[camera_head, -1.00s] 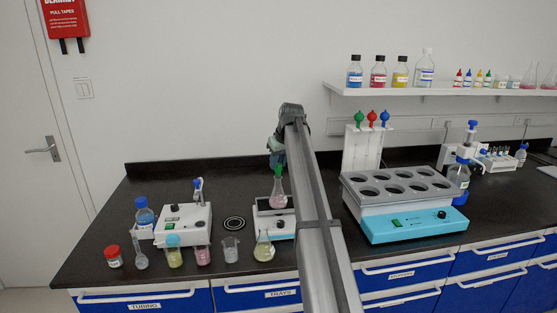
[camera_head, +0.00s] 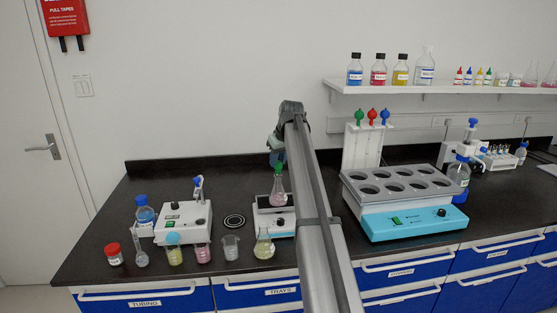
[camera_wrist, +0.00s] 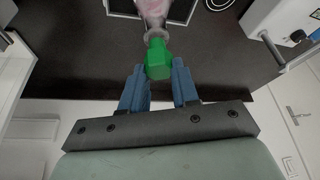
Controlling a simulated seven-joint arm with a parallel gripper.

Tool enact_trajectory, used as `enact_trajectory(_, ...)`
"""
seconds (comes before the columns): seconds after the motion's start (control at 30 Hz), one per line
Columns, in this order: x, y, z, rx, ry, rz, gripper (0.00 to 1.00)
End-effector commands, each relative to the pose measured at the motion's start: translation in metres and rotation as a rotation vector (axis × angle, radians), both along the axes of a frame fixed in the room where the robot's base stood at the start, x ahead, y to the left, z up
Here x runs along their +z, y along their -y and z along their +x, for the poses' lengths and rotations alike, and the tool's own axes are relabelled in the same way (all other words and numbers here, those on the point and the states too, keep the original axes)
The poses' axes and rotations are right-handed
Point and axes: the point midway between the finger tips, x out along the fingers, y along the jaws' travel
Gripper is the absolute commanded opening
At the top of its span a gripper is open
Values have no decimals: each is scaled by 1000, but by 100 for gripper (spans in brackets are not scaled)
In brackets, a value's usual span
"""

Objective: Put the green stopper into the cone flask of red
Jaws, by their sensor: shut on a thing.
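The green stopper (camera_wrist: 158,60) is between the blue fingertips of my gripper (camera_wrist: 159,82) in the wrist view, and my gripper is shut on it. Its narrow end meets the mouth of the cone flask of red (camera_wrist: 153,12), roughly in line with the neck; how deep it sits cannot be told. In the head view the green stopper (camera_head: 278,170) shows at the top of the cone flask of red (camera_head: 277,194), which holds pinkish-red liquid and stands upright on a white device (camera_head: 268,228). My gripper (camera_head: 277,160) is just above, partly hidden by my arm.
A yellowish cone flask (camera_head: 264,245) stands in front of the device, with a beaker (camera_head: 231,247) to its left. A white stirrer (camera_head: 184,222) is further left. A grey rack on a blue base (camera_head: 410,222) stands right of my arm. Green, red and blue funnel-like tops (camera_head: 372,117) rise behind it.

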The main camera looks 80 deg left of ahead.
Motion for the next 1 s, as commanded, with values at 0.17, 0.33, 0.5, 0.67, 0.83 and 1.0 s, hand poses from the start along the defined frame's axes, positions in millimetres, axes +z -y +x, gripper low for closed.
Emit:
enact_trajectory(0.17,0,0,0,0,0,0,2)
enact_trajectory(0.33,-2,0,0,0,0,0,2)
enact_trajectory(0.5,-4,0,0,0,0,0,2)
enact_trajectory(0.67,-7,0,0,0,0,0,2)
enact_trajectory(0.83,-9,0,0,0,0,0,2)
enact_trajectory(1.0,-12,0,0,0,0,0,2)
